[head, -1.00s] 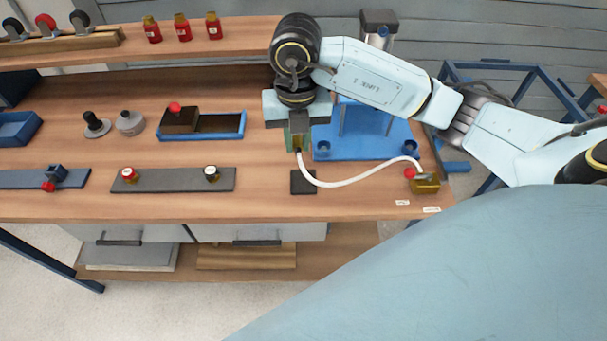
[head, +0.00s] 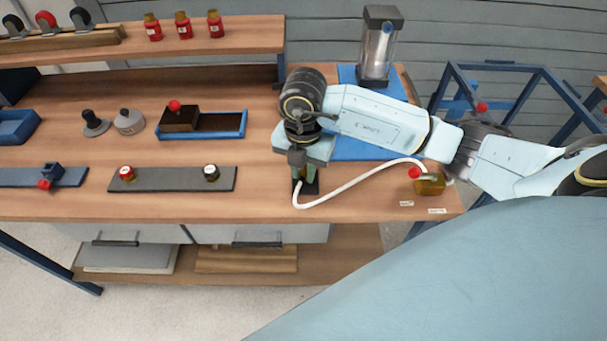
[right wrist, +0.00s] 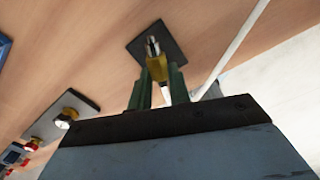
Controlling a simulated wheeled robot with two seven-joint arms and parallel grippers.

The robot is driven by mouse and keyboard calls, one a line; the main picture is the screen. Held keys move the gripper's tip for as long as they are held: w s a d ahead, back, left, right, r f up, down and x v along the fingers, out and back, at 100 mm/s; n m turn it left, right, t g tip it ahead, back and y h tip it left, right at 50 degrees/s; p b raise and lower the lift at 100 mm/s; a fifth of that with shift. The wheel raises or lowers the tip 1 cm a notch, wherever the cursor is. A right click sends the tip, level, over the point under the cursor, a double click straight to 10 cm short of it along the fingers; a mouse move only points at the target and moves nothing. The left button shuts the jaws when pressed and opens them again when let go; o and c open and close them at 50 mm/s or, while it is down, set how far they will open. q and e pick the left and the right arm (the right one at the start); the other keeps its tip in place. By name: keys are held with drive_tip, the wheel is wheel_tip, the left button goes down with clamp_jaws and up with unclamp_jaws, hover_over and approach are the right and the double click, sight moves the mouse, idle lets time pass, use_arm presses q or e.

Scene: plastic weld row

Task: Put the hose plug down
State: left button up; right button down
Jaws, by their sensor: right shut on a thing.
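My right gripper (head: 303,174) has green fingers and is shut on the hose plug, low over the small dark square pad (head: 313,188). In the right wrist view the plug (right wrist: 158,68) is a brass-coloured body with a metal tip, between the fingers (right wrist: 158,85). Its tip points at the pad (right wrist: 172,44); I cannot tell whether it touches. In the head view the fingers mostly hide the plug. A white hose (head: 345,187) runs from it to a brass block (head: 430,185) with a red knob on the right. My left gripper is not in view.
A grey strip (head: 165,180) with a red-ringed and a black knob lies left of the pad. A blue plate (head: 345,149) with a clear cylinder unit (head: 381,45) stands behind my right arm. A blue tray (head: 243,125) is at back left. The bench's front edge is close.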

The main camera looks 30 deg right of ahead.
sight(303, 173)
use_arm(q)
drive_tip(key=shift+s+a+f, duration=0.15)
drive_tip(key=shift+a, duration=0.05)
use_arm(e)
drive_tip(key=shift+f, duration=0.8)
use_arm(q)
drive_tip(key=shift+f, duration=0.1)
use_arm(e)
drive_tip(key=c, duration=1.3)
unclamp_jaws()
drive_tip(key=shift+f, duration=0.15)
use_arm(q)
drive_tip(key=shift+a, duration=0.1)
use_arm(e)
drive_tip(key=shift+r, duration=0.25)
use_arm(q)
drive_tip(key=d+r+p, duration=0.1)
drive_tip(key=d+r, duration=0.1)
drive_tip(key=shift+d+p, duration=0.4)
use_arm(e)
wheel_tip(303, 173, up, 12)
